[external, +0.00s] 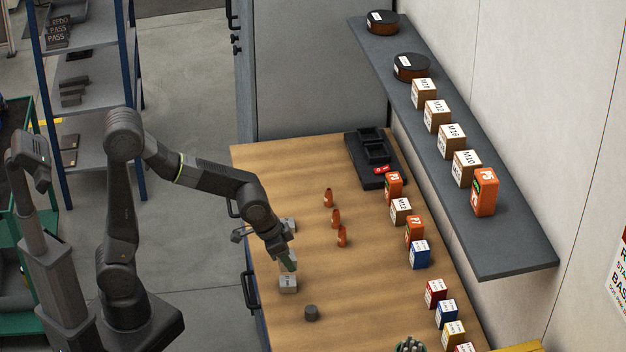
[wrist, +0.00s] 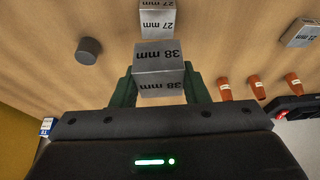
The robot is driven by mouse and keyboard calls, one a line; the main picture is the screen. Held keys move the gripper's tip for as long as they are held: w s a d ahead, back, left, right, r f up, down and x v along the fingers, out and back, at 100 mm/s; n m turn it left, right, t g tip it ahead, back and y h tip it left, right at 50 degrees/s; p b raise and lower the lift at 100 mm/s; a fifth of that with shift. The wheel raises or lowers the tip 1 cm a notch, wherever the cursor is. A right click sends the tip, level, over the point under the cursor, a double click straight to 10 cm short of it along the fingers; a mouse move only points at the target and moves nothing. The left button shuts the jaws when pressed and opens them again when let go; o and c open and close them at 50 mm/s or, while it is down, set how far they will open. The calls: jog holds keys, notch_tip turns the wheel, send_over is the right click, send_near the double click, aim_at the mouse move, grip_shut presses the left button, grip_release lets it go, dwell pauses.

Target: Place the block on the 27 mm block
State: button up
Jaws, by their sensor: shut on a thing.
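My gripper (external: 289,262) is shut on a grey metal block marked 38 mm (wrist: 160,58). In the wrist view, the green fingers (wrist: 160,92) stand on either side of this block. The 27 mm block (wrist: 157,22) is a grey metal block just beyond the held block in the wrist view, its top partly cut off by the frame edge. In the external view, the 27 mm block (external: 288,284) sits on the wooden bench just below my gripper. The held block is mostly hidden by the fingers there. I cannot tell whether the two blocks touch.
A dark cylinder (external: 311,313) stands close to the 27 mm block. Several orange cones (external: 336,218) stand farther back. A 21 mm block (wrist: 300,33) lies at the right in the wrist view. Small boxes (external: 420,254) line the bench's right side, beneath a grey shelf (external: 510,255).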

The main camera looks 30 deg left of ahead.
aim_at(288, 281)
jog(key=shift+f, duration=2.7)
jog(key=shift+f, duration=0.1)
jog(key=shift+f, duration=0.15)
jog(key=o, duration=1.1)
jog(key=shift+r, duration=0.6)
jog(key=v, duration=1.1)
jog(key=shift+s+a, duration=0.15)
